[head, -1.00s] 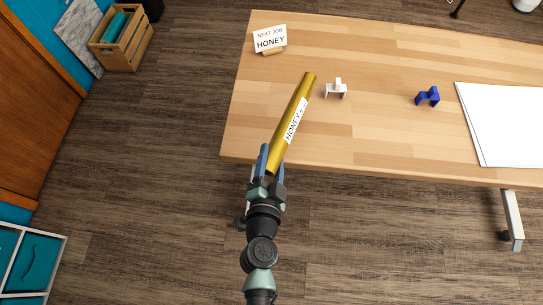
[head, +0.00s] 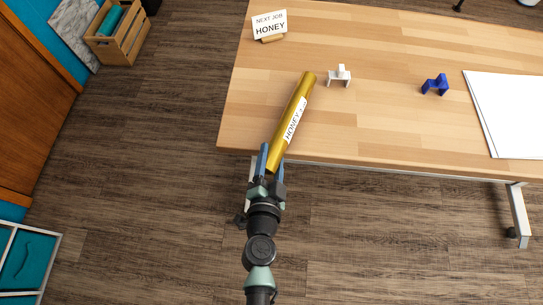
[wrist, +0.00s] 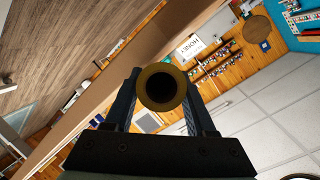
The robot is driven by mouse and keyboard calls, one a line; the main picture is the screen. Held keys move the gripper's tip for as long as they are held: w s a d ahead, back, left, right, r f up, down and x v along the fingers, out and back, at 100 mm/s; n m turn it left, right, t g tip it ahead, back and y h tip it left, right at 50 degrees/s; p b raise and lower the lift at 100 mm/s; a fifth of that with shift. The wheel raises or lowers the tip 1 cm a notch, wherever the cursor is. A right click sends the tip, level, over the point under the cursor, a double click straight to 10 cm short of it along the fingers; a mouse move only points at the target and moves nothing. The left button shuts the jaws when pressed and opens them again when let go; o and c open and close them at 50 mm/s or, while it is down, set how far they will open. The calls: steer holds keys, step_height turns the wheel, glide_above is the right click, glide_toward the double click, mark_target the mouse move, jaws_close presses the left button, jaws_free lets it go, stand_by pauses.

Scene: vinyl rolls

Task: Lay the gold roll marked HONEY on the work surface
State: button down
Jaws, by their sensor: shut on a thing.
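The gold roll (head: 299,97) has a white label reading HONEY. In the head view it points away from me over the left part of the wooden work surface (head: 390,130). My gripper (head: 271,165) is shut on the near end of the gold roll, just off the table's front edge. In the wrist view the roll (wrist: 147,87) shows end-on, with its dark hollow core, between the two fingers of my gripper (wrist: 163,100). I cannot tell from these views whether the roll touches the table.
A NEXT JOB HONEY sign (head: 270,25) stands at the table's back left. A white bracket (head: 339,76) is right of the roll, a blue one (head: 435,85) further right. White sheets (head: 505,110) lie at the right. A wooden crate (head: 119,40) stands on the floor at left.

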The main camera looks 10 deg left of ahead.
steer(key=shift+f, duration=0.3)
steer(key=shift+c, duration=0.7)
jaws_free()
steer(key=b+v, duration=0.2)
steer(key=v, duration=1)
steer(key=w+a+r+n+t+y, duration=0.1)
steer(key=w+r+n+t+y, duration=0.3)
steer(key=r, duration=0.7)
steer(key=w+a+r+n+t, duration=0.1)
steer(key=w+a+r+n, duration=0.1)
steer(key=w+r, duration=0.65)
steer(key=w+a+r+n+t+y, duration=0.1)
steer(key=w+r+n+t+y, duration=0.15)
steer(key=r, duration=1.15)
steer(key=s+d+r+t+h, duration=0.1)
steer(key=s+d+r+h, duration=0.1)
steer(key=r, duration=0.7)
steer(key=s+d+r+t+h, duration=0.2)
steer(key=d+r, duration=0.1)
steer(key=r, duration=0.7)
steer(key=s+d+r+t+h, duration=0.2)
steer(key=s+r, duration=0.1)
steer(key=r, duration=0.6)
steer(key=shift+d+r+n, duration=0.15)
steer(key=shift+r+n, duration=0.25)
steer(key=shift+n, duration=0.05)
